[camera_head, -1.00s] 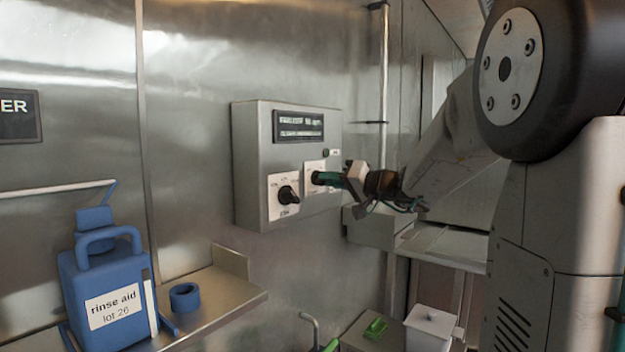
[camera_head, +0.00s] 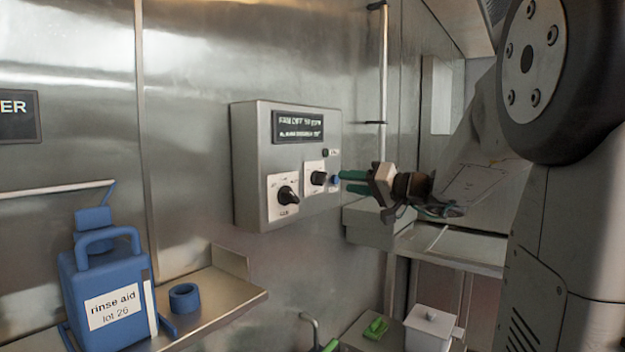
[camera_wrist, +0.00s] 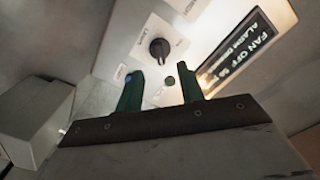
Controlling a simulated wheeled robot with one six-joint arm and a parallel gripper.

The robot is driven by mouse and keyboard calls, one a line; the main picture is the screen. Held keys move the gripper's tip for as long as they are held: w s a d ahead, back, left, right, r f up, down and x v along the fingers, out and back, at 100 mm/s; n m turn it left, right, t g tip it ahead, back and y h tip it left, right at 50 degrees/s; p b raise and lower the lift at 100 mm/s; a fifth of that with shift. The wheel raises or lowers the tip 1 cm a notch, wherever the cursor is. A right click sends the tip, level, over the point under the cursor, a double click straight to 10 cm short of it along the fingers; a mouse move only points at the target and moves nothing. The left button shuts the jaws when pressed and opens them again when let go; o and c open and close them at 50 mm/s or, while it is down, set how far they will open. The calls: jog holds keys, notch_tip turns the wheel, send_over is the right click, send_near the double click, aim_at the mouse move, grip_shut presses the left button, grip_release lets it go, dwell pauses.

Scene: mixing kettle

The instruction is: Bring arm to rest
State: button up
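My gripper (camera_head: 354,182) has green fingers and is in front of the control box (camera_head: 252,170) on the steel wall, at its right side. In the wrist view my gripper (camera_wrist: 160,92) has its two fingers spread with nothing between them. The right black knob (camera_head: 318,178) is just left of the fingertips and appears apart from them; it also shows beyond the fingers in the wrist view (camera_wrist: 159,48). The left black knob (camera_head: 288,195) is lower on the box. The display (camera_head: 298,126) is lit, and the wrist view shows "FAN OFF" on it (camera_wrist: 243,50).
A shelf (camera_head: 215,300) at lower left holds a blue rinse aid jug (camera_head: 105,265) and a blue ring (camera_head: 184,297). A grey box (camera_head: 372,224) and a ledge (camera_head: 450,248) are below my gripper. A white lidded container (camera_head: 430,328) stands at the bottom.

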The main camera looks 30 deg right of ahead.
jog(key=shift+s+d, duration=0.1)
jog(key=shift+s, duration=0.2)
dwell(0.4)
